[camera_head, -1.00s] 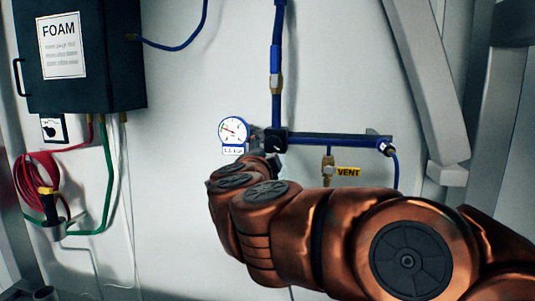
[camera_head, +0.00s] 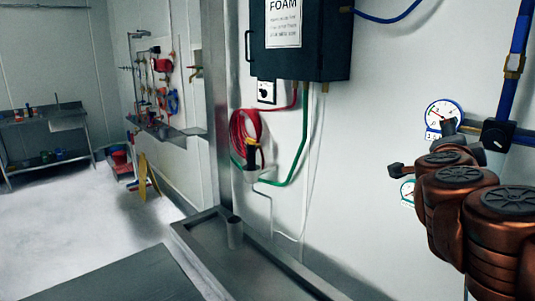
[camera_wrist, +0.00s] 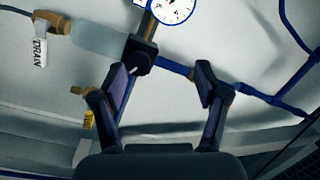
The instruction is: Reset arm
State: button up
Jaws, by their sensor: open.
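My gripper (camera_wrist: 162,80) is open and empty in the wrist view, its two dark fingers spread wide. Between and beyond the fingers are a blue pipe (camera_wrist: 172,66) and a dark valve block (camera_wrist: 141,52); I cannot tell how far away they are. A round gauge (camera_wrist: 172,8) is cut off at the top edge. In the head view my copper-coloured arm is at the right, in front of the wall, beside the upper gauge (camera_head: 443,115) and the blue pipe (camera_head: 518,50). Dark parts at the arm's far end show there, but the fingers are not clear.
A dark FOAM box (camera_head: 318,55) hangs on the wall, with a coiled red hose (camera_head: 245,130) and a green hose (camera_head: 300,160) below. A metal trough (camera_head: 205,255) runs along the wall's foot. At the left are open floor (camera_head: 70,215) and a metal table (camera_head: 45,157).

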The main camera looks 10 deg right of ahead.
jog(key=w+a+f+n+t+y, duration=0.25)
jog(key=a+n+y, duration=0.25)
jog(key=a, duration=0.3)
jog(key=w+a+f+n+t+y, duration=0.1)
jog(key=w+a+n+t+y, duration=0.1)
jog(key=w+a+n+y, duration=0.45)
jog(key=s+a+f+n+g+y, duration=0.2)
jog(key=s+a+f, duration=0.1)
jog(key=a+f, duration=0.25)
jog(key=s+a+f+n+g+y, duration=0.2)
jog(key=s+a+f+n+g, duration=0.1)
jog(key=a+f, duration=0.3)
jog(key=s+a+f+n+g, duration=0.45)
jog(key=s+f+g, duration=0.25)
jog(key=s+f, duration=0.5)
jog(key=s+d+f+g+h, duration=0.1)
jog(key=s+d+f+g, duration=0.2)
jog(key=s, duration=0.5)
jog(key=s+d+f+g+h, duration=0.1)
jog(key=s+d+f+g, duration=0.2)
jog(key=s, duration=0.6)
notch_tip(320, 180, down, 2)
jog(key=shift+s+d+f+n+g, duration=0.15)
jog(key=shift+d+n+g, duration=0.2)
jog(key=shift+g, duration=0.3)
jog(key=shift+h, duration=0.25)
